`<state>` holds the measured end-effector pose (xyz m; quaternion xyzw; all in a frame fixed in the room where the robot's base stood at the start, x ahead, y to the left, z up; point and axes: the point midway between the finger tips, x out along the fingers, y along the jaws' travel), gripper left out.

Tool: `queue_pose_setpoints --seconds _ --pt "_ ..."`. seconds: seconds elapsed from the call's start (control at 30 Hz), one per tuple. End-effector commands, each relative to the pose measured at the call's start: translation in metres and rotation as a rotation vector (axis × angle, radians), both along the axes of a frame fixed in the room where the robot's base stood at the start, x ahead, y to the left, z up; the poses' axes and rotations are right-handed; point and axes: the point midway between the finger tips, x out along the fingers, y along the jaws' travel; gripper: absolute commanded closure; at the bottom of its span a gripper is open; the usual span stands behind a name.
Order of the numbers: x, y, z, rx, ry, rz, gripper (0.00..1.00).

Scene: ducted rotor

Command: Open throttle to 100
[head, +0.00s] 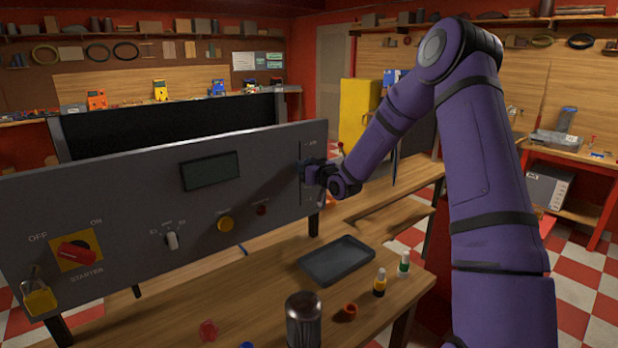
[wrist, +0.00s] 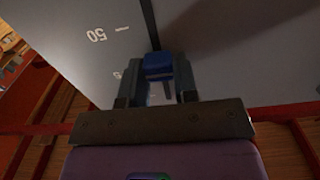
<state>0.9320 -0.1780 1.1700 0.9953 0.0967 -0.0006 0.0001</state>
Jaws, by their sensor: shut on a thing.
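The grey control panel (head: 120,190) stands on the workbench. My gripper (head: 308,172) is at its right end, at a vertical scale. In the wrist view my gripper (wrist: 158,85) is shut on a blue throttle knob (wrist: 158,66) in a dark slot (wrist: 149,22). A "50" mark (wrist: 97,34) is printed beside the slot; another mark nearby is partly hidden. In the head view my gripper covers the knob, so its exact scale reading cannot be told.
A black tray (head: 337,262), small bottles (head: 380,282) and a dark cylinder (head: 303,322) stand on the bench in front.

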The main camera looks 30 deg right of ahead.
Motion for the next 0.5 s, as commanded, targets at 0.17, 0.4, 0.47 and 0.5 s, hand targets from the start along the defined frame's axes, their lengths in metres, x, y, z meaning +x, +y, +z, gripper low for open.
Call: queue_pose_setpoints --seconds 0.17,0.4,0.47,0.5 --pt "0.007 0.0 0.024 -0.002 -0.006 -0.001 1.0" --pt "0.006 0.0 0.051 -0.002 -0.005 -0.001 1.0" --pt "0.006 0.0 0.057 -0.003 -0.005 -0.001 1.0" --pt "0.006 0.0 0.061 -0.002 -0.005 -0.001 1.0"
